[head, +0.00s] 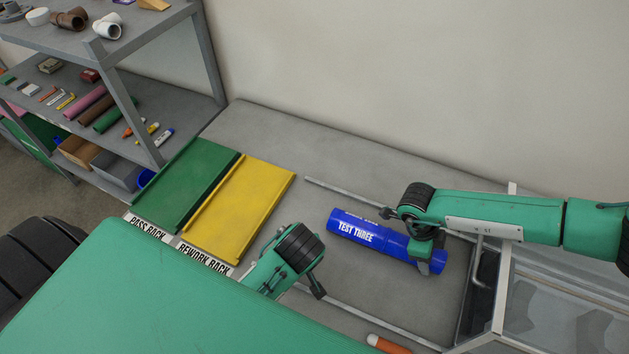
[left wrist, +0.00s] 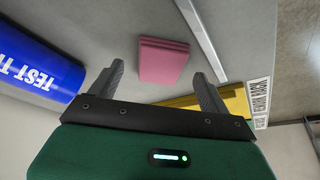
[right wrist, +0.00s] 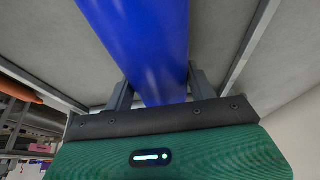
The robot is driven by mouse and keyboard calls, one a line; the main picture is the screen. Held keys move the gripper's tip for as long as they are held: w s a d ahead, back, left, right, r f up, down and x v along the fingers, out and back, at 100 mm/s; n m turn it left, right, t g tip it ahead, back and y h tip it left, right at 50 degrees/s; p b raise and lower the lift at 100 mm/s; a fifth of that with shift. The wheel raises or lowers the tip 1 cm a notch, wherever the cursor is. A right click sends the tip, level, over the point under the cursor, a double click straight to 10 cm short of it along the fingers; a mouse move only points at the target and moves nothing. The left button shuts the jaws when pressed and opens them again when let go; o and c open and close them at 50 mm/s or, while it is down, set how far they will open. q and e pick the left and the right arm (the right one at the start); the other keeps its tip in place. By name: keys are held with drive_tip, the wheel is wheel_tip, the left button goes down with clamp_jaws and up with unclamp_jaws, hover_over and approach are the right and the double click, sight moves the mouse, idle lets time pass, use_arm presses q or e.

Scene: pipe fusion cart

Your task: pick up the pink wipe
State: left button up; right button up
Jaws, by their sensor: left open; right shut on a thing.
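The pink wipe (left wrist: 164,61) is a folded pink pad lying on the grey bench top in the left wrist view. It lies ahead of my left gripper (left wrist: 160,85), between the lines of its two fingers and apart from them. The left gripper is open and empty. In the head view the left gripper (head: 312,290) hangs over the bench, and the wipe is hidden there.
A green pass rack (head: 185,185) and a yellow rework rack (head: 240,205) lie left on the bench. Thin metal rails (head: 335,195) run along the bench. A clear-panelled metal frame (head: 500,300) stands at the right.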

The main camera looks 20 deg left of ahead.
use_arm(q)
drive_tip(key=shift+x, duration=0.95)
drive_tip(key=shift+r, duration=0.1)
drive_tip(key=shift+c, duration=0.4)
drive_tip(key=c, duration=1)
drive_tip(key=shift+c, duration=0.2)
drive_tip(key=shift+r, duration=0.1)
wheel_tip(320, 180, up, 10)
